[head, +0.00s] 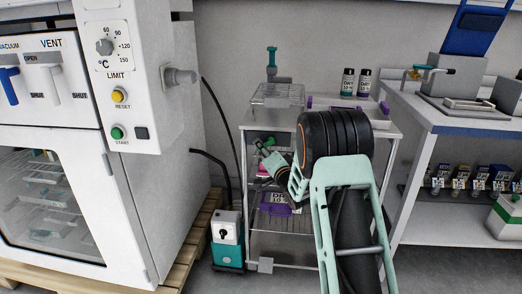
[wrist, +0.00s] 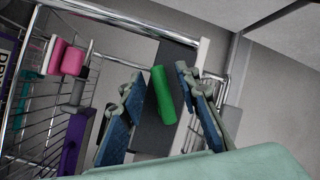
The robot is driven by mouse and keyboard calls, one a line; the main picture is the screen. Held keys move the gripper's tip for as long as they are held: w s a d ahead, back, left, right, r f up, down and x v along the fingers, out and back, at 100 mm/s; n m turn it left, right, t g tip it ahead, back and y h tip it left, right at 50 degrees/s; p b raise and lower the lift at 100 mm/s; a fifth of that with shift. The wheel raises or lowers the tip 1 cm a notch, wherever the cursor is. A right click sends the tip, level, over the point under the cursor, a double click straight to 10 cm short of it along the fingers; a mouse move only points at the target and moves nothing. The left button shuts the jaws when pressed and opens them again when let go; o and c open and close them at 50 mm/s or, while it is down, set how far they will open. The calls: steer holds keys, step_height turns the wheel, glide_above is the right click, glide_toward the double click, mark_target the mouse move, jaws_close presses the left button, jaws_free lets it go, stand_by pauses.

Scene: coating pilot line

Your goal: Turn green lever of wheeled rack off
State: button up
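The wheeled rack (head: 250,195) is a metal cart with wire shelves, right of the white oven in the head view. In the wrist view its chrome rail (wrist: 105,15) crosses the upper left. The green lever (wrist: 163,96) is a short green bar in front of a dark grey plate. My gripper (wrist: 160,82) is open, with one blue-padded finger on each side of the lever. Gaps show between the lever and both pads; contact is not visible. In the head view my gripper (head: 266,155) reaches in at the rack's front, and my arm hides part of the rack.
Pink-handled items (wrist: 66,58) and a purple item (wrist: 74,143) are on the rack's left side in the wrist view. A white-and-teal pump unit (head: 227,240) stands on the floor left of the rack. A bench (head: 455,125) stands close on the right.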

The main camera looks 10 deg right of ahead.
steer(key=shift+x, duration=0.8)
jaws_close()
